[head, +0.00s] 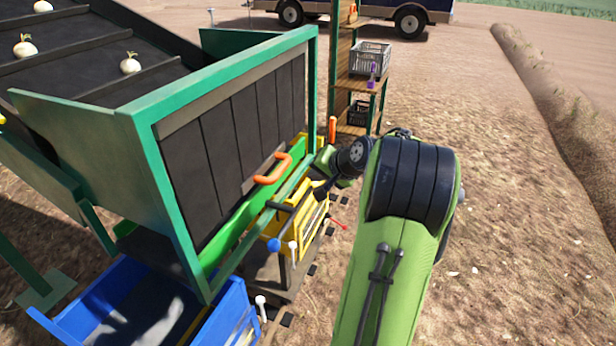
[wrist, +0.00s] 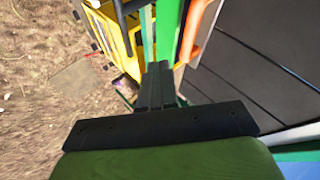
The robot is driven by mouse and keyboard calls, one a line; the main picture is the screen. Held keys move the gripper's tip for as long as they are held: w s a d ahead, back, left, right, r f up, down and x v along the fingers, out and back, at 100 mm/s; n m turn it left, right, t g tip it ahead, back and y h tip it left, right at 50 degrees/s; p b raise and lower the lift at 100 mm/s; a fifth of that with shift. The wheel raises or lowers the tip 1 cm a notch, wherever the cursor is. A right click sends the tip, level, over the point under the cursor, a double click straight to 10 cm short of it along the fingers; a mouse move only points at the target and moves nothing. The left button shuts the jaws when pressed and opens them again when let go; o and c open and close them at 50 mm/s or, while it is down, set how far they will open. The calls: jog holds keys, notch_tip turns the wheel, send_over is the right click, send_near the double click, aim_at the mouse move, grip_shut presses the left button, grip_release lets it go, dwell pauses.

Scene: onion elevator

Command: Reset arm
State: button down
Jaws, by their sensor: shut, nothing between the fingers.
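My green arm reaches from the bottom of the head view toward the green-framed onion elevator (head: 150,130). My gripper shows in the wrist view (wrist: 158,75) with its dark fingers together and nothing held. In the head view its tip is hard to make out beside the elevator's right end, near the orange handle (head: 272,168). The orange handle also shows in the wrist view (wrist: 196,32), just right of the fingers. I cannot tell whether the fingers touch the green frame.
A yellow crate (head: 300,215) and a blue crate (head: 95,300) stand under the elevator. A shelf (head: 358,82) holding a grey crate (head: 371,58) stands behind. Onions (head: 130,65) lie on the dark belt. Open dirt ground lies to the right of my arm.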

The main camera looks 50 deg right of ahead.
jog(key=v, duration=0.3)
jog(key=shift+s, duration=0.1)
jog(key=s+a+r+n+g, duration=0.1)
jog(key=a+n, duration=0.2)
jog(key=a, duration=0.6)
jog(key=s+a+r+n+g+y, duration=0.1)
jog(key=a+n, duration=0.1)
jog(key=a, duration=0.7)
jog(key=a+r+n+g, duration=0.1)
jog(key=a+r+n, duration=0.15)
jog(key=a, duration=0.55)
jog(key=s+a+f+n, duration=0.1)
jog(key=s+a+n, duration=0.2)
jog(key=s, duration=0.4)
jog(key=s+a+f+n+g, duration=0.1)
jog(key=s+a+f+n, duration=0.1)
jog(key=s+a, duration=0.3)
jog(key=s+n, duration=0.1)
jog(key=s, duration=0.1)
jog(key=shift+s+f+y, duration=0.3)
jog(key=shift+s+f, duration=0.05)
jog(key=shift+s, duration=0.05)
